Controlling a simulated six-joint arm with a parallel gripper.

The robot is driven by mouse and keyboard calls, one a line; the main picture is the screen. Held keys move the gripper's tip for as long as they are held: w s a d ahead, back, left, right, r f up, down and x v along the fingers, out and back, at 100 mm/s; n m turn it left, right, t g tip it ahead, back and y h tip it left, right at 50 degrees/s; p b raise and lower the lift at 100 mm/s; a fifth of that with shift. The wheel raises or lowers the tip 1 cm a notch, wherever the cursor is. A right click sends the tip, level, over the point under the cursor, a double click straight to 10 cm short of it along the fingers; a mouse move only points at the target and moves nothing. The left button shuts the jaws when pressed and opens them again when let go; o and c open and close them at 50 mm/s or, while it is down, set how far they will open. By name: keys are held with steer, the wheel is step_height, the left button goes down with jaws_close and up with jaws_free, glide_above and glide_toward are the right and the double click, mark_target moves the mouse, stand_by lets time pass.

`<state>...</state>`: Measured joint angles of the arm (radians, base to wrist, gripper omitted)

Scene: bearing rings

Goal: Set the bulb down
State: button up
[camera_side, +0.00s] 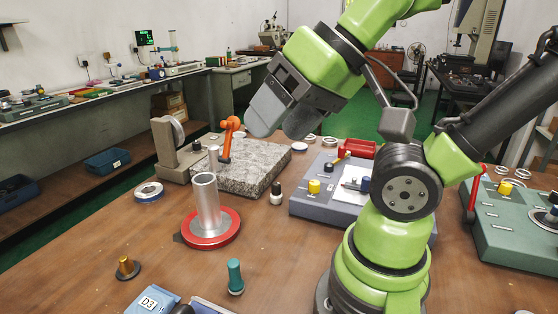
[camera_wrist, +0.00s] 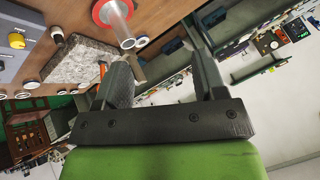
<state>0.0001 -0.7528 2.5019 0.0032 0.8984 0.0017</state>
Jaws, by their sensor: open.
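My gripper (camera_side: 277,132) is open above the back of the table, its two dark fingers apart. In the wrist view the open gripper (camera_wrist: 155,45) shows nothing held between its fingers. I cannot tell for certain which object is the bulb. A small piece with a black top and pale base (camera_side: 276,193) stands upright on the table, right of the granite block; it also shows in the wrist view (camera_wrist: 57,35). A teal rounded piece (camera_side: 235,276) stands near the front. The gripper is apart from both.
A granite block (camera_side: 245,172) with an orange-armed stand (camera_side: 229,136) lies below the gripper. A metal tube (camera_side: 207,203) stands on a red disc (camera_side: 211,238). A grey control box (camera_side: 313,206) is to the right.

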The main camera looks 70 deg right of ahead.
steer(key=m+g+h, duration=0.3)
steer(key=g, duration=0.3)
glide_above(276, 193)
step_height(276, 193, down, 20)
steer(key=shift+s+d+f, duration=0.1)
steer(key=shift+d+f, duration=0.05)
steer(key=shift+f, duration=0.05)
steer(key=f, duration=0.4)
steer(key=shift+d+f, duration=0.3)
steer(key=shift+d, duration=0.05)
steer(key=shift+w+d+f, duration=0.1)
steer(key=shift+w+f, duration=0.1)
steer(key=shift+f, duration=1.3)
steer(key=shift+w+d+f, duration=0.1)
steer(key=shift+w+f, duration=0.1)
steer(key=shift+f, duration=1.3)
steer(key=c, duration=1)
steer(key=shift+c, duration=0.2)
